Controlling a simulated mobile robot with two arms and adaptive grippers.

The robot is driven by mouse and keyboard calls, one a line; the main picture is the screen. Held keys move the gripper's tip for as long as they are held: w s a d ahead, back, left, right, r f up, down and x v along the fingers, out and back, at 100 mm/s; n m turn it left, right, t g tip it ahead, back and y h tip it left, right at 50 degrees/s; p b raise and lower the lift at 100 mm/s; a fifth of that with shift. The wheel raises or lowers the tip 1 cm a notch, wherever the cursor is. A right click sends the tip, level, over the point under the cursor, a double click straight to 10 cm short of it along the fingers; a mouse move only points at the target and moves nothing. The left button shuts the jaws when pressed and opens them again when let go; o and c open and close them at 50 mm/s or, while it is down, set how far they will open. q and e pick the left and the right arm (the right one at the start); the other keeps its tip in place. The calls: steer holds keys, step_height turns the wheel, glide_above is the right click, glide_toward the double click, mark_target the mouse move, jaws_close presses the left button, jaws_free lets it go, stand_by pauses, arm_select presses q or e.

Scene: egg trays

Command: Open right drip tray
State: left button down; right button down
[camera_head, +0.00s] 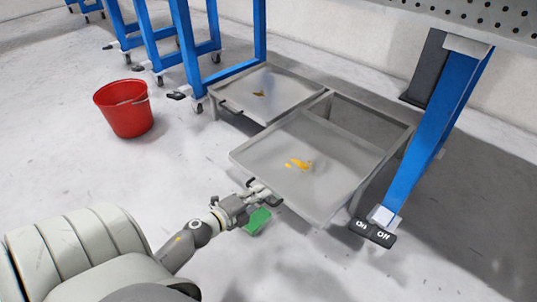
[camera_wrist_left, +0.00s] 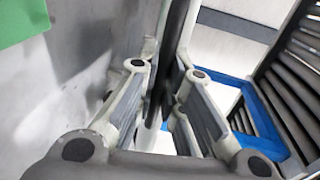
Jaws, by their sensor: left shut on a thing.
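The right drip tray (camera_head: 335,160) is a grey metal sheet pulled partly out of its low frame toward me, with a dark gap behind it. An orange-yellow spill (camera_head: 299,164) lies on it. In the left wrist view, the gripper's fingers (camera_wrist_left: 172,90) close on a dark thin edge. The exact grip is small and partly hidden by the fingers. My right gripper is not in view.
The left drip tray (camera_head: 285,84) sits in its frame beside it, with a small spill. A red bucket (camera_head: 128,118) stands at left. A blue post (camera_head: 432,135) rises at right. A flat green thing (camera_head: 257,221) is beside my left gripper. The near floor is clear.

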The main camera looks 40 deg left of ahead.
arm_select(q)
steer(key=shift+s, duration=0.25)
steer(key=c, duration=1.5)
jaws_free()
steer(key=shift+c, duration=0.2)
steer(key=d+v, duration=0.1)
steer(key=v, duration=1.1)
steer(key=shift+a, duration=0.5)
